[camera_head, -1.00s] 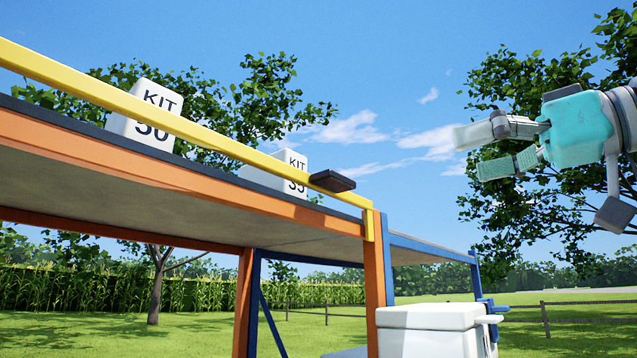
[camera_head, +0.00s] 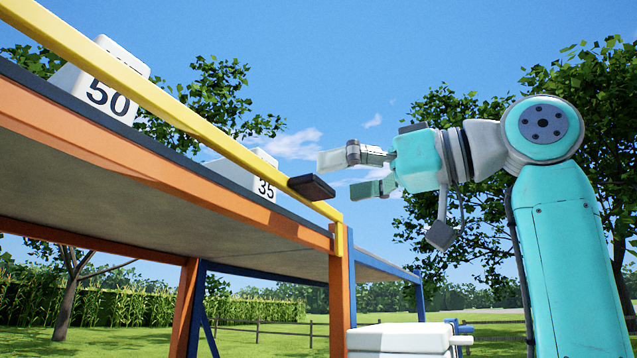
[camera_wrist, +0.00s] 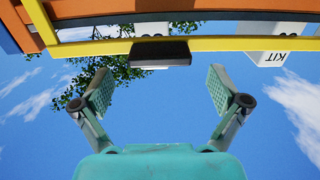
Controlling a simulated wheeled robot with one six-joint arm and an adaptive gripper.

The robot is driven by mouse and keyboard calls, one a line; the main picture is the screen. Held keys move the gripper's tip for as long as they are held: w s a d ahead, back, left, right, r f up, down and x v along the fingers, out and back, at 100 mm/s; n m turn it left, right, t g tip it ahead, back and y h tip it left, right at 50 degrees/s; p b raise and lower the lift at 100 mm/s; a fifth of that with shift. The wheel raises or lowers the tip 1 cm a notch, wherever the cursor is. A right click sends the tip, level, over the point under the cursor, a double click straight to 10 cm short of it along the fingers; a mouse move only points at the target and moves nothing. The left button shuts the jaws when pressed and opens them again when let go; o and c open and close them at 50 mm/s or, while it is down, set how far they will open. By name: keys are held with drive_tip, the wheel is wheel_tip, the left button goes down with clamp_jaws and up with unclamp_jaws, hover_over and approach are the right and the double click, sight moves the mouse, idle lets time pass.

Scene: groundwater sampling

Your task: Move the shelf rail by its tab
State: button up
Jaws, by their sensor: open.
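The yellow shelf rail (camera_head: 185,115) runs along the front of the raised orange shelf and ends at its near right post. Its dark tab (camera_head: 312,187) sticks out from the rail close to that end. My gripper (camera_head: 345,174) is open and empty, just right of the tab in the head view, with its fingers pointing left at it. In the wrist view the tab (camera_wrist: 160,53) lies ahead of the gap between the open fingers (camera_wrist: 160,92), on the yellow rail (camera_wrist: 220,43). The fingers appear apart from the tab.
White kit boxes marked 50 (camera_head: 103,90) and 35 (camera_head: 258,176) stand on the orange shelf (camera_head: 150,170) behind the rail. A white case (camera_head: 400,338) stands low at the right of the post. A blue-framed shelf (camera_head: 390,267) lies beyond. Open air surrounds my gripper.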

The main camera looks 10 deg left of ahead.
sight(326, 183)
drive_tip(key=shift+x, duration=1.75)
drive_tip(key=c, duration=1.7)
